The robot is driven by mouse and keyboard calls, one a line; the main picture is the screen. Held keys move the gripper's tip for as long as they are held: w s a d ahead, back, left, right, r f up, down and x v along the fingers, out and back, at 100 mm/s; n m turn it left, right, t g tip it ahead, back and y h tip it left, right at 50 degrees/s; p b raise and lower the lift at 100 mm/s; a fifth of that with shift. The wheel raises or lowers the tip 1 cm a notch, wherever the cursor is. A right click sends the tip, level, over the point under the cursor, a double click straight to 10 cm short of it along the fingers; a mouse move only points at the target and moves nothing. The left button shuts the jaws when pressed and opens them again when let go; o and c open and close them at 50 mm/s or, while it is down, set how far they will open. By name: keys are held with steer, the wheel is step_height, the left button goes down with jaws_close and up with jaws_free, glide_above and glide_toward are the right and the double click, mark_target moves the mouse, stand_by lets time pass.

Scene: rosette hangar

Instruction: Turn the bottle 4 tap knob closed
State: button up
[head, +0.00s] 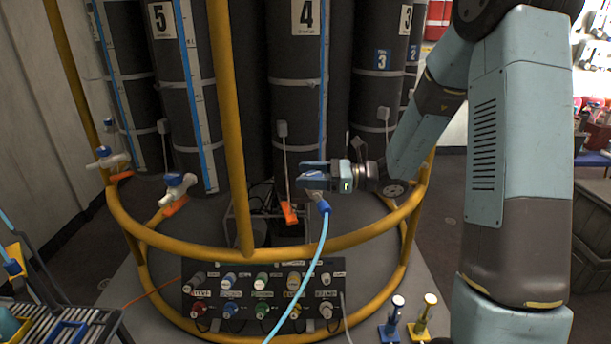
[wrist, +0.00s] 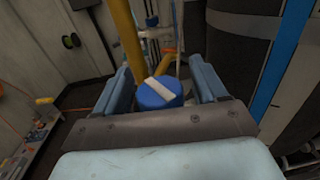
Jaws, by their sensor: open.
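Bottle 4 (head: 308,75) is a dark upright cylinder with a white "4" label, at the middle of the head view. My gripper (head: 305,174) is in front of its lower part, with its fingers pointing left. In the wrist view, a round blue tap knob (wrist: 158,97) with a white bar across its top lies between my two open fingers (wrist: 160,88). Dark gaps show on both sides of the knob, and I see no clear contact. The white bar runs at a slant. In the head view, my gripper hides the knob and most of the tap.
Other blue-knobbed taps (head: 178,186) stand to the left. A yellow rail (head: 232,130) frames the bottles. A light blue hose (head: 318,255) with a blue connector hangs below my gripper. A panel of several coloured connectors (head: 262,300) sits below.

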steer(key=shift+a, duration=0.4)
steer(key=c, duration=1)
steer(key=shift+o, duration=0.2)
steer(key=shift+m+t, duration=0.3)
steer(key=shift+t, duration=0.2)
steer(key=shift+w+d+m+t+h, duration=0.15)
steer(key=shift+m+t+h, duration=0.2)
steer(key=shift+m+t, duration=0.5)
steer(key=shift+w+a+m+t+h, duration=0.15)
steer(key=shift+m+t+h, duration=0.25)
steer(key=shift+t, duration=0.75)
steer(key=shift+d, duration=0.1)
steer(key=o, duration=1)
steer(key=shift+c, duration=0.2)
